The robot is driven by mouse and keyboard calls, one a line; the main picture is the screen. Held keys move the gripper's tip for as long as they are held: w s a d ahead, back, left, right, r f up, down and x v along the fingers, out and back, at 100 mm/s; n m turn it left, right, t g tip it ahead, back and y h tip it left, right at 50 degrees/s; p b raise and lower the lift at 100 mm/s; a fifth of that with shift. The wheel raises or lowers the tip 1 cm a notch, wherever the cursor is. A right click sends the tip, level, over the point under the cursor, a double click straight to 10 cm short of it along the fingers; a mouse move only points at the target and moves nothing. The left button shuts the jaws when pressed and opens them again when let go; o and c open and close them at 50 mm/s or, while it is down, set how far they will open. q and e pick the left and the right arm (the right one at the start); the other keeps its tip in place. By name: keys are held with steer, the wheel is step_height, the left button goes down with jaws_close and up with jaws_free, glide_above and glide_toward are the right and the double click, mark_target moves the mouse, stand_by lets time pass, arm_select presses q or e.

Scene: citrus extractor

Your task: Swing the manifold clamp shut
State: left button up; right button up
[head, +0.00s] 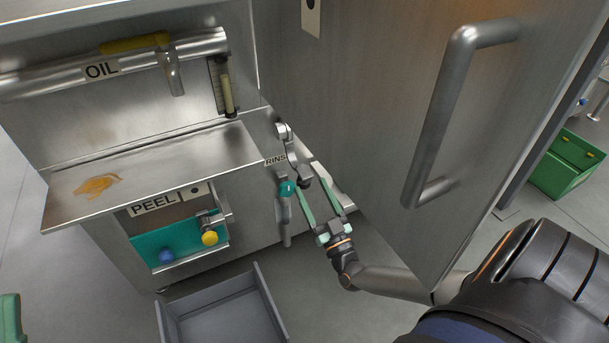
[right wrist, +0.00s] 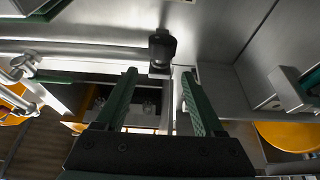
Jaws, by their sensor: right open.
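A metal clamp arm (head: 292,147) hangs from a pivot beside the RINS label on the machine's side, and I take it for the manifold clamp. A dark knob (head: 305,183) is at its lower end. My right gripper (head: 306,177) is open, with its two green fingers pointing at the knob. In the right wrist view the black knob (right wrist: 162,45) shows ahead of and between the fingertips (right wrist: 158,72). Nothing is held between the fingers. Whether a finger touches the knob cannot be told.
A vertical pipe with a teal fitting (head: 287,188) stands just left of the fingers. A large steel door with a bar handle (head: 439,120) is close on the right. A grey open bin (head: 262,300) is on the floor; a green crate (head: 567,165) stands far right.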

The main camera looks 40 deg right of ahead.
mark_target(305, 175)
steer(key=shift+b+x, duration=0.6)
steer(key=shift+x, duration=2.1)
jaws_close()
